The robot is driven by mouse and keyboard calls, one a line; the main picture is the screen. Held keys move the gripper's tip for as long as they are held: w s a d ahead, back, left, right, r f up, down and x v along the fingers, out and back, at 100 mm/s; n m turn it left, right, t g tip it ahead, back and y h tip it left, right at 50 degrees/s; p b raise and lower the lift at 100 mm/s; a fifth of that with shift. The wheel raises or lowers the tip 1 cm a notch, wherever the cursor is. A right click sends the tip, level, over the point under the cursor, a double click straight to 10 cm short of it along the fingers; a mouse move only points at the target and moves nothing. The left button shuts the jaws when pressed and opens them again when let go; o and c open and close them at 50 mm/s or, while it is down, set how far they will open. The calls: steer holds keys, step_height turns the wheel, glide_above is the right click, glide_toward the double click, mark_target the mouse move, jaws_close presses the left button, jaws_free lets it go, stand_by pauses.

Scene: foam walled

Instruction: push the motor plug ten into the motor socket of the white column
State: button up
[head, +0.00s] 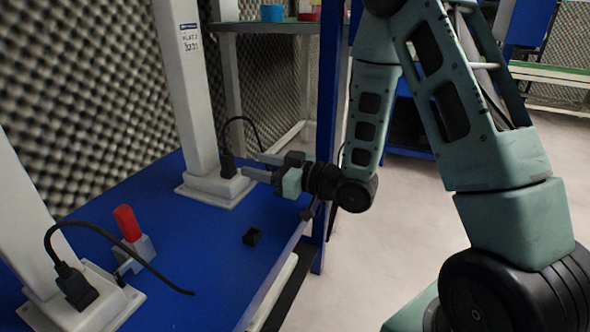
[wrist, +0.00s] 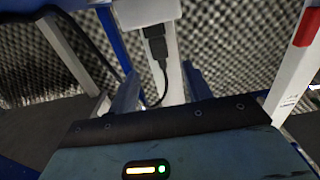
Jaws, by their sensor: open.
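The far white column (head: 186,85) stands on a white foot on the blue table. A black plug (head: 228,166) with a cable arching up sits upright at its foot. In the wrist view this plug (wrist: 157,49) meets a black socket block at the white foot; how deeply it is seated I cannot tell. No number is readable on the plug. My gripper (head: 255,166) is open, lying level just right of the plug, its fingertips pointing at the column. In the wrist view the plug and its cable show between and beyond the fingers (wrist: 161,80).
A second black plug (head: 76,286) with a cable stands at the near white column (head: 18,225). A red-handled clamp (head: 128,223) is between the columns. A small black open block (head: 253,236) lies near the table's right edge. The blue table (head: 195,265) is otherwise clear there.

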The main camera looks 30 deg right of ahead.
steer(key=p+v, duration=0.8)
steer(key=p, duration=0.2)
steer(key=shift+r, duration=0.15)
stand_by(0.4)
